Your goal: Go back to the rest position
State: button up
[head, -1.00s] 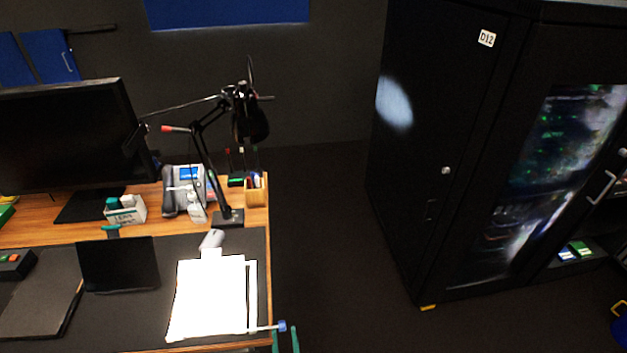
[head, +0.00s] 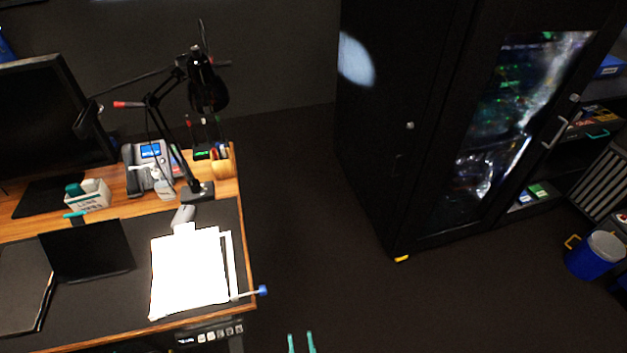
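My gripper (head: 301,335) shows only as two teal fingertips at the bottom edge of the head view. The fingertips stand apart with dark floor showing between them, and nothing is seen held. They are to the right of the desk's front corner and apart from it in the picture. The rest of my gripper and my arm are below the frame. No trackball panel can be made out.
A wooden desk (head: 245,250) at left carries a monitor (head: 45,115), a lamp (head: 207,90), a phone (head: 150,165) and bright papers (head: 190,270). A black cabinet (head: 400,130) stands at right, with a blue bucket (head: 590,258) beyond. Floor between is clear.

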jog(key=s+d+r+m+g+h, duration=0.2)
jog(key=s+r+g, duration=0.6)
jog(key=s+r, duration=0.8)
jog(key=d+r+h, duration=0.1)
jog(key=r+h, duration=0.1)
jog(key=shift+s+d+m+h, duration=0.2)
jog(key=shift+s+m+h, duration=0.1)
jog(key=shift+m, duration=0.1)
jog(key=shift+w+d, duration=0.1)
